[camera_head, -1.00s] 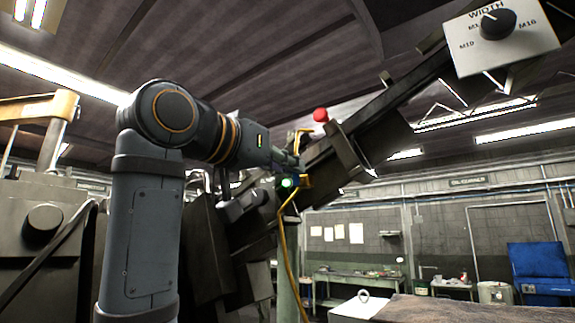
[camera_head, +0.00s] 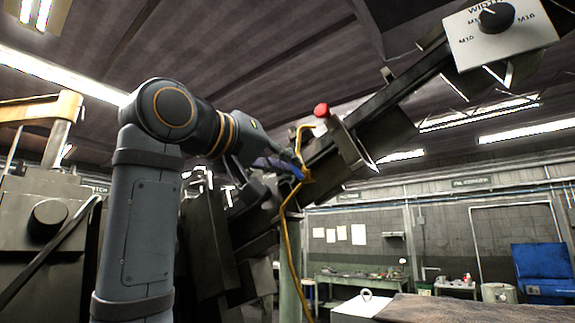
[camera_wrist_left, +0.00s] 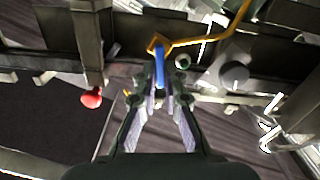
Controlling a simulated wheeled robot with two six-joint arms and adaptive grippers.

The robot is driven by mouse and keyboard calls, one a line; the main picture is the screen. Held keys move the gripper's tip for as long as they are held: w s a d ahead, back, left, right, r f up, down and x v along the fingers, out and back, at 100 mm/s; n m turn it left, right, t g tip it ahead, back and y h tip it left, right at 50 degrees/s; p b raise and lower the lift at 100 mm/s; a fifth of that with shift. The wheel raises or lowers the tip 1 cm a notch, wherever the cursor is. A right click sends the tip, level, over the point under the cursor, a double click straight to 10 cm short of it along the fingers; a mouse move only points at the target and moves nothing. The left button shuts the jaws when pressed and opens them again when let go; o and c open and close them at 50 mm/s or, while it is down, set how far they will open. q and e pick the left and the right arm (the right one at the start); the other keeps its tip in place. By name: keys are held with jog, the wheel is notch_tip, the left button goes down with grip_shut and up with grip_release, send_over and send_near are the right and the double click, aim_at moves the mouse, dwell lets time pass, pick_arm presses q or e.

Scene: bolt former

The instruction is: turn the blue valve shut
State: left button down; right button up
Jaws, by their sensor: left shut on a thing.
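The blue valve handle (camera_wrist_left: 159,66) sits on a yellow pipe fitting (camera_wrist_left: 158,43) in the left wrist view. In the head view the handle (camera_head: 292,169) shows as a small blue strip beside the yellow pipe (camera_head: 290,235). My left gripper (camera_wrist_left: 160,84) is shut on the handle, which lies between its fingertips and points from the fitting back toward the palm. In the head view the gripper (camera_head: 281,163) reaches the pipe from the left, and its fingers partly cover the handle. My right gripper is in neither view.
A red button (camera_head: 321,110) stands on the slanted dark beam, above and right of the gripper. A white WIDTH panel (camera_head: 502,37) with a black knob is at upper right. A dark round knob (camera_wrist_left: 234,75) lies right of the valve in the wrist view.

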pick_arm(q)
jog(key=n+b, duration=0.1)
jog(key=n, duration=0.2)
jog(key=f+n+b, duration=0.1)
jog(key=n, duration=0.3)
jog(key=n+b, duration=0.1)
jog(key=n, duration=0.3)
jog(key=shift+w+a+f, duration=0.3)
jog(key=shift+a+f, duration=0.05)
jog(key=shift+a, duration=0.05)
jog(key=shift+n, duration=0.4)
jog(key=c, duration=1.4)
grip_release()
jog(key=shift+c, duration=0.2)
jog(key=v, duration=1.2)
